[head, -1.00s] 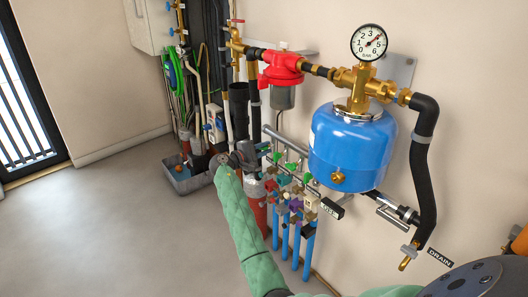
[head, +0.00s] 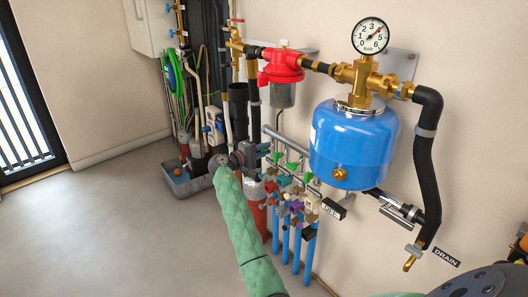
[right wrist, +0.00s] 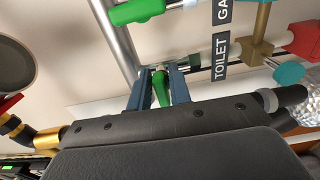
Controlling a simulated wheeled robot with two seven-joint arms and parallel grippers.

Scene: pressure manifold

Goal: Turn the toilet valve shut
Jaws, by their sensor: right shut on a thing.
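The toilet valve's green handle (right wrist: 161,88) shows in the right wrist view between my right gripper's two blue-grey fingers (right wrist: 159,88). The gripper is shut on it. The handle points toward the gripper's palm, and its far end meets a thin metal pipe. The black TOILET label (right wrist: 220,58) is just right of it. In the head view my right gripper (head: 246,154) is dark and small at the left end of the manifold, at the end of my green-sleeved arm. The handle it holds cannot be made out there. My left gripper is not in view.
Another green handle (right wrist: 138,11) lies crosswise near the held one. Other coloured valves (head: 290,205) crowd close to the right, under the blue tank (head: 352,145). A grey tray (head: 187,186) stands on the floor behind. The floor at left is clear.

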